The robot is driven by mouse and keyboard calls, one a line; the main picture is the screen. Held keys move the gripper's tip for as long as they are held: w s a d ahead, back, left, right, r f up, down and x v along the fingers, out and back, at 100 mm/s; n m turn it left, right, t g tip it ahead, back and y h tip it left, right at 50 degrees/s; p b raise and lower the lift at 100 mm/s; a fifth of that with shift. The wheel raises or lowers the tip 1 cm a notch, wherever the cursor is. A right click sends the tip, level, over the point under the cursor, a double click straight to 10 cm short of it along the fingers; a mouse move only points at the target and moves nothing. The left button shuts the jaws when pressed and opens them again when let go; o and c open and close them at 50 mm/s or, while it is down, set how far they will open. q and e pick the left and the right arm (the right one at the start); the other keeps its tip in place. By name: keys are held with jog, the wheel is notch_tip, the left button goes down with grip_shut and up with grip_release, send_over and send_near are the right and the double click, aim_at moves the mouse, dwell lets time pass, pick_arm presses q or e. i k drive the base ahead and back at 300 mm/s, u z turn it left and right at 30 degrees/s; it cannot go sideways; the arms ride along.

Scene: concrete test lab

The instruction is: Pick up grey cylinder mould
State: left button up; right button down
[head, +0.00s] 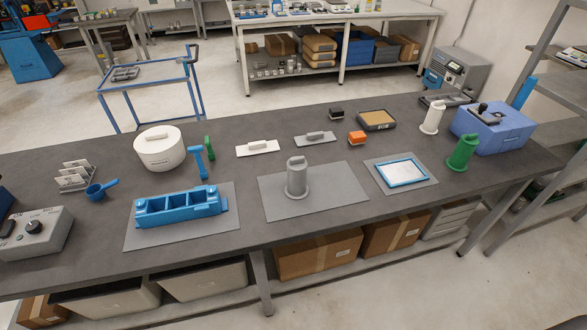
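The grey cylinder mould (297,179) stands upright on a grey mat (340,192) near the middle of the front half of the table. It has a wider round base and a handle-like piece on top. A white cylinder (432,118) and a green cylinder (462,153) of similar shape stand upright toward the right end of the table. Neither of my grippers shows in the head view.
A blue three-part mould (180,207) lies left of the grey mould. A blue-framed tray (401,172) lies right. Bare mat surrounds the grey mould.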

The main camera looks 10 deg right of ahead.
aim_at(296, 189)
jog(key=k, duration=1.35)
jog(key=u, duration=0.4)
jog(key=i, duration=0.4)
jog(key=u, duration=0.65)
jog(key=i, duration=1.1)
jog(key=z, duration=0.9)
